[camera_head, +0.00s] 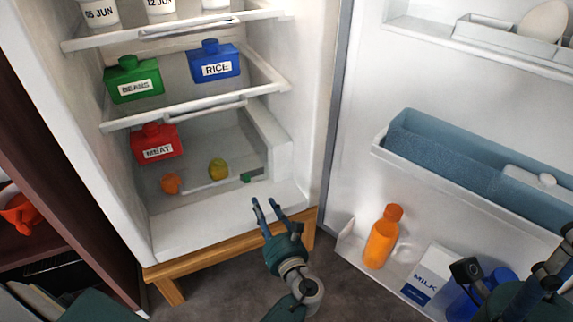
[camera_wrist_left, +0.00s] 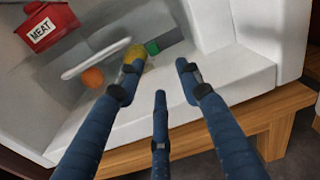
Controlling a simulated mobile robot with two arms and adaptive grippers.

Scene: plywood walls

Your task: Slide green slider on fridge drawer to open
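The green slider (camera_head: 246,178) is a small green piece near the right end of a pale handle bar at the bottom of the fridge. It also shows in the left wrist view (camera_wrist_left: 152,47), partly beside a finger. The fridge drawer (camera_head: 190,165) is a clear-fronted bottom compartment; an orange fruit (camera_head: 171,184) and a yellow-green fruit (camera_head: 219,169) show there. My left gripper (camera_head: 264,203) is open and empty, in front of the fridge's bottom edge, below and right of the slider, apart from it. My right gripper (camera_head: 520,292) is at the lower right; its fingers are unclear.
Green BEANS (camera_head: 134,79) and blue RICE (camera_head: 214,62) containers sit on the shelf above. The open fridge door (camera_head: 362,115) at right holds an orange bottle (camera_head: 383,237) and a milk carton (camera_head: 430,275). A wooden stand (camera_head: 222,246) supports the fridge.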

